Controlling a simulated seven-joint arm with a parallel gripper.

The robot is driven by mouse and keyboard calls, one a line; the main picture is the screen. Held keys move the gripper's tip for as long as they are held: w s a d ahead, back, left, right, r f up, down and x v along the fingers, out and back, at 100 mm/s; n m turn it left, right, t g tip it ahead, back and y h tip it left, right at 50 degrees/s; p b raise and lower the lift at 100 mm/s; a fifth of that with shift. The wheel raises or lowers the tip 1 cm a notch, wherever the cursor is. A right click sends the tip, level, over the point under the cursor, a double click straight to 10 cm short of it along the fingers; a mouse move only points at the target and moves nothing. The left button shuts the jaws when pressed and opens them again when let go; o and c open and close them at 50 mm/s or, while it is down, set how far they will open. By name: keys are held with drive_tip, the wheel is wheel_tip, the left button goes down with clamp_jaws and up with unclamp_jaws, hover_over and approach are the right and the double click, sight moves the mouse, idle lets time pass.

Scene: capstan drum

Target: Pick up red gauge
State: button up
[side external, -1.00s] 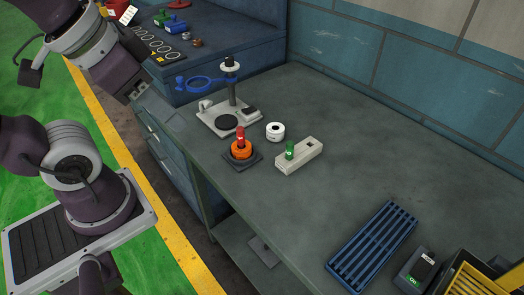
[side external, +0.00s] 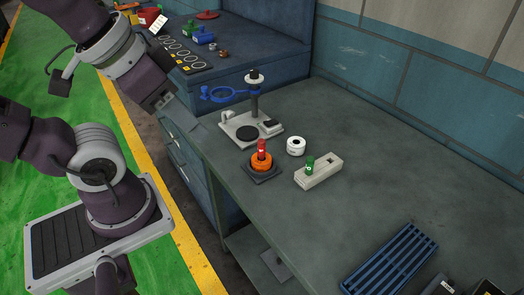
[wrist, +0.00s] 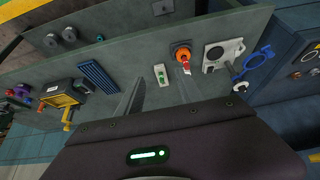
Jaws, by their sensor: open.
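The red gauge (side external: 261,147) is a small red cylinder. It stands upright in an orange ring (side external: 260,163) on a dark square base (side external: 261,175) on the bench. In the wrist view the red gauge (wrist: 186,67) shows at the upper right of centre with the orange ring (wrist: 182,51) around its base. My gripper (side external: 163,101) is above and to the left of the red gauge in the side view, well apart from it. In the wrist view my gripper (wrist: 158,96) is open with nothing between its fingers.
A white block with a green gauge (side external: 310,165) and a white roll (side external: 296,146) stand close to the right. A stand with a blue ring (side external: 222,94) is behind. A blue rack (side external: 392,262) lies at front right.

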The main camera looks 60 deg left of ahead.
idle(0.5)
drive_tip(key=n+g, duration=0.6)
drive_tip(key=n, duration=1.1)
hover_over(262, 140)
wheel_tip(262, 140, down, 14)
drive_tip(key=shift+a+r, duration=0.15)
wheel_tip(262, 140, down, 7)
clamp_jaws()
